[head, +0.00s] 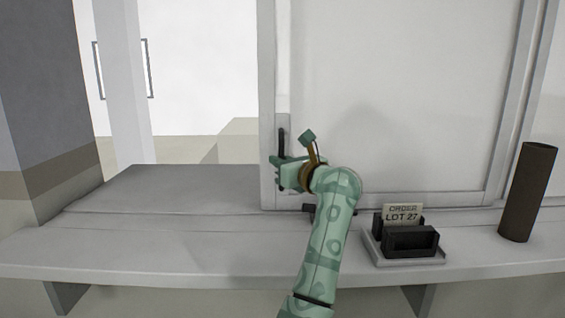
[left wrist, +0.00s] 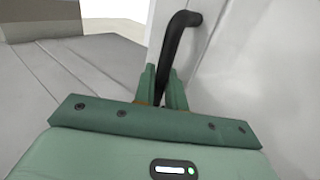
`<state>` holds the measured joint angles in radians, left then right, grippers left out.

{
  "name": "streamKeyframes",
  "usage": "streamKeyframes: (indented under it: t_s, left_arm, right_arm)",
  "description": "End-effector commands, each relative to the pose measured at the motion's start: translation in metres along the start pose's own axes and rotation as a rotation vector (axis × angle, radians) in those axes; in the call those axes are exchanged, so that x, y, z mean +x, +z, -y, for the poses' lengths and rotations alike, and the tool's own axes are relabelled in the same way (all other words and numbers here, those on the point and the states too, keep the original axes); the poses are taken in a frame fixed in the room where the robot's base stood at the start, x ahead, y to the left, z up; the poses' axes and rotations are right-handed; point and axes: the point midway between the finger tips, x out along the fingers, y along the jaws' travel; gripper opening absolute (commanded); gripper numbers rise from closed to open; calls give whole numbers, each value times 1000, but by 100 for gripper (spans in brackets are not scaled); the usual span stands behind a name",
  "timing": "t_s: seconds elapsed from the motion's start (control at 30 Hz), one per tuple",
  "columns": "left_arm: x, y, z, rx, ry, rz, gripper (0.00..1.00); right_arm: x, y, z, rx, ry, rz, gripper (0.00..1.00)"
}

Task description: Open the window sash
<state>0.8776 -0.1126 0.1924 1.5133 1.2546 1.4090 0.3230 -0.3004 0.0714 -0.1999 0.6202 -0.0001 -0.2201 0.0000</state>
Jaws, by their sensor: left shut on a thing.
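The window sash (head: 268,90) is a pale framed panel standing upright on the sill. Its left edge is at the middle of the head view, with open space to the left of it. A black bar handle (head: 282,140) is mounted on the sash's left stile. My left gripper (head: 278,163) is shut on the lower part of this handle. In the left wrist view the two green fingers (left wrist: 163,88) close around the black handle (left wrist: 179,40), whose upper bend shows above them. My right gripper is not in view.
The grey sill (head: 150,235) is clear on the left. A black holder with an "ORDER LOT 27" card (head: 403,214) sits on a small tray (head: 375,250), right of my forearm. A dark brown cylinder (head: 528,190) stands at the far right. A grey pillar (head: 40,90) is at the left.

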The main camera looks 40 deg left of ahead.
Motion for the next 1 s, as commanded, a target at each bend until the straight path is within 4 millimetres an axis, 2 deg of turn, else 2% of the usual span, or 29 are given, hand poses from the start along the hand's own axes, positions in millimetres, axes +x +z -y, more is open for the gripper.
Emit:
streamKeyframes:
  t_s: [0.1, 0.13, 0.2, 0.57, 0.67, 0.77, 1.0]
  left_arm:
    - [0, 2, 0, -3, -1, 2, 0]
    - [0, 2, 0, -3, -1, 2, 15]
    - [0, 2, 0, -3, -1, 2, 30]
    - [-6, 0, 0, -2, -2, -1, 30]
    - [-20, -1, 1, -3, -3, -2, 30]
    - [-44, -2, 2, -3, -5, -2, 30]
    - [-110, -3, 1, -3, -4, -3, 30]
  right_arm:
    - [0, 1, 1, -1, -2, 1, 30]
    - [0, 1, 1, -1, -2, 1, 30]
    - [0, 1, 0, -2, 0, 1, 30]
    - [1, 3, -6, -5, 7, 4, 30]
    - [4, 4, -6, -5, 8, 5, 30]
    - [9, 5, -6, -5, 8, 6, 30]
    - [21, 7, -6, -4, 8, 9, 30]
